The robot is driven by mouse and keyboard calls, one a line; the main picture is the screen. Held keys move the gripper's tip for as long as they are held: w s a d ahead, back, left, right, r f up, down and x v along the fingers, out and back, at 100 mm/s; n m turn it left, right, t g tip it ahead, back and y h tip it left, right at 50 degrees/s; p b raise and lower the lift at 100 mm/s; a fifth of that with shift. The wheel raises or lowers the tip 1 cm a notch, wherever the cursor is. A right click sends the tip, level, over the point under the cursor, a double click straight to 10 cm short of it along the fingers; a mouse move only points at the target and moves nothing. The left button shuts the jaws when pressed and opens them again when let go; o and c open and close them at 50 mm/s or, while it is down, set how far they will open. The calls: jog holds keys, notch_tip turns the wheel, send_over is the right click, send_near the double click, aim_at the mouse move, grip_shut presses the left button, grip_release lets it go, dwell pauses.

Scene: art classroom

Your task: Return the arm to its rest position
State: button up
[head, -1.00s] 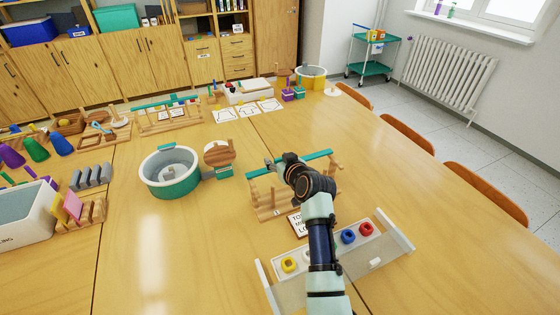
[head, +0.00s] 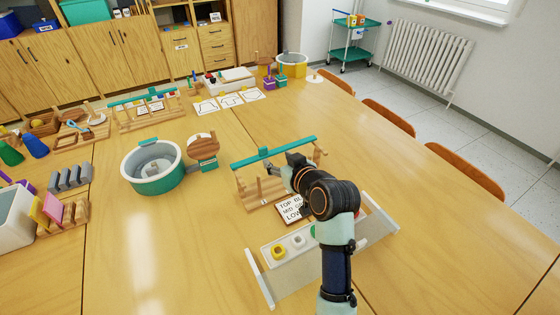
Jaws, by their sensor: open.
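My arm reaches up from the bottom of the head view over the table (head: 200,250). Its dark wrist is bent, and my gripper (head: 284,174) points up and left, in front of a wooden stand with a teal top bar (head: 290,149). The gripper looks empty; its fingertips are small and partly merge with the stand behind them. I cannot tell whether it touches the stand.
A pale tray (head: 262,284) with yellow and white rings lies under my forearm, which hides part of it. A printed card (head: 290,208) lies behind it. A teal-and-grey tub (head: 153,183) stands left. Chairs (head: 465,172) line the right edge. The front left table is clear.

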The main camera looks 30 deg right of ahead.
dwell(0.5)
jog(key=s+a+r+n+y+p, duration=0.1)
jog(key=s+a+r+p, duration=0.25)
jog(key=a, duration=0.55)
jog(key=s+a+r+p, duration=0.25)
jog(key=a+p, duration=0.25)
jog(key=a, duration=0.4)
jog(key=s+a+r+p, duration=0.5)
jog(key=s+a, duration=0.4)
jog(key=s, duration=0.3)
notch_tip(320, 180, up, 37)
jog(key=p, duration=3.6)
jog(key=shift+s+g+p, duration=0.25)
jog(key=shift+g+p, duration=0.05)
jog(key=shift+p, duration=0.1)
jog(key=shift+f, duration=0.1)
